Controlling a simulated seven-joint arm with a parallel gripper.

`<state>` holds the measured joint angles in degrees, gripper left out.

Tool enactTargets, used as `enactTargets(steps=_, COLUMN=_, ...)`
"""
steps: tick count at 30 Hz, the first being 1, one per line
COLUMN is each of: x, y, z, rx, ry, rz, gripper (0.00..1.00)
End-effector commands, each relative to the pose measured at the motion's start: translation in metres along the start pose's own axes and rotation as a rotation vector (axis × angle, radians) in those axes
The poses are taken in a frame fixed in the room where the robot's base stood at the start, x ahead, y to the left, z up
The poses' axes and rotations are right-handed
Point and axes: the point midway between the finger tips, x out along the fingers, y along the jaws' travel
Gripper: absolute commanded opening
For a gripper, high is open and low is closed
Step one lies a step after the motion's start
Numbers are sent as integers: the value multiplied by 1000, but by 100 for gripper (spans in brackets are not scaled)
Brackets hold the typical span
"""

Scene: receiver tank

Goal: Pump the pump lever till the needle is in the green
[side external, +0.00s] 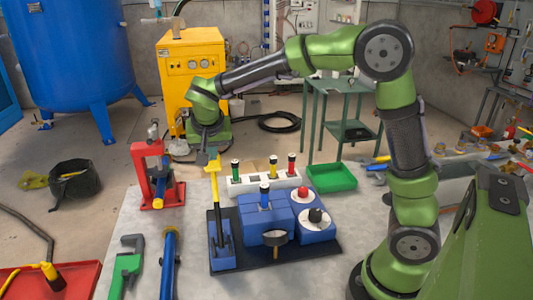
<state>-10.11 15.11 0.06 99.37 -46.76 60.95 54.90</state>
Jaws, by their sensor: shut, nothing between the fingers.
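The pump lever (214,186) has a yellow upper grip on a dark rod. It stands nearly upright from a blue bracket (222,256) at the left of the blue pump unit (262,212). My gripper (203,157) is shut and empty, pointing down beside the top of the lever's yellow grip; I cannot tell whether they touch.
A green tray (331,177) is behind right.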

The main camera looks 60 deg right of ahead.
Motion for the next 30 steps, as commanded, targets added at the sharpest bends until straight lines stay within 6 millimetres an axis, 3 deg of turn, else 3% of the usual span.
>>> enactTargets(steps=4, x=10, y=0, z=0, rx=0, ry=-1, rz=0, gripper=0)
enactTargets(steps=17, x=14, y=0, z=0, rx=1, ry=-14, rz=2, gripper=0)
enactTargets(steps=20, x=26, y=1, z=-3, rx=4, ry=-65, rz=7, gripper=0)
enactTargets(steps=30, x=94, y=1, z=-2, rx=5, ry=-381, rz=5, gripper=0)
